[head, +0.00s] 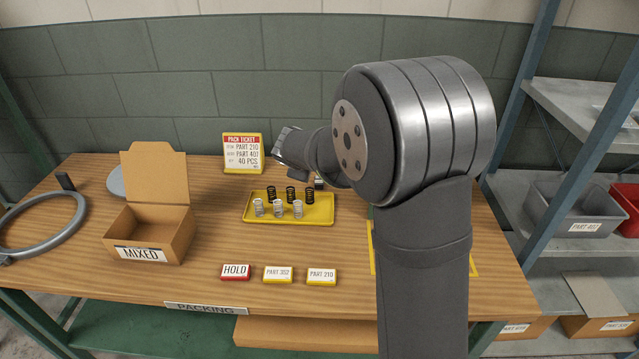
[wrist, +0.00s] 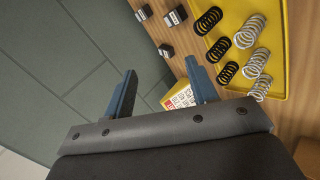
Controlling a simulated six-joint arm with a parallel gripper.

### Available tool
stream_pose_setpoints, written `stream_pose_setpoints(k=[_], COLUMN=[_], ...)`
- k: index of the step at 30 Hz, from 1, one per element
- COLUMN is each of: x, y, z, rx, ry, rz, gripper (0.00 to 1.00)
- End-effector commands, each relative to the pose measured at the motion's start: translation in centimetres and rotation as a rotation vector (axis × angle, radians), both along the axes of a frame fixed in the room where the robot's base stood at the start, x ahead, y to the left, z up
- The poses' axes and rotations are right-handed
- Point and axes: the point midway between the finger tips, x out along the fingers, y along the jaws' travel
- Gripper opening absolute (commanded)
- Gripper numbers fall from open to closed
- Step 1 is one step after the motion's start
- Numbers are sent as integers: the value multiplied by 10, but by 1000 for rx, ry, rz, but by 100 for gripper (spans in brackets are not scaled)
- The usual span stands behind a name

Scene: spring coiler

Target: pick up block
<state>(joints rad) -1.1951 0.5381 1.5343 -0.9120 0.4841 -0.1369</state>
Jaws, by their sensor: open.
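Several labelled blocks lie on the table in the head view: a red HOLD block (head: 235,272), a yellow PART 302 block (head: 278,275) and a yellow PART 210 block (head: 321,276). Small dark blocks with pale faces (wrist: 176,16) show in the wrist view beside the tray; one small block (head: 319,183) shows behind the tray in the head view, and my arm may hide others. My gripper (head: 290,147) is above the back of the table. In the wrist view its two blue fingers (wrist: 161,66) are apart with nothing held between them.
A yellow tray (head: 290,219) holds black and white springs. The pack ticket stand (head: 243,153) is behind it, near my gripper. An open MIXED carton (head: 150,232) and a grey ring (head: 40,222) are at left. Shelves with bins (head: 571,209) stand at right.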

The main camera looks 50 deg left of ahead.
Motion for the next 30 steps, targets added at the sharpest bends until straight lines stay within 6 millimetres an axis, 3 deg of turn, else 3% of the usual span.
stream_pose_setpoints(k=[1,6,12,20,30], x=[15,43,51,50,67], y=[0,0,7,15,34], z=[3,5,10,10,-53], rx=[43,178,276,309,306], ry=[72,349,642,795,796], rz=[-120,-500,-818,-954,-956], gripper=[53,53,53,53,53])
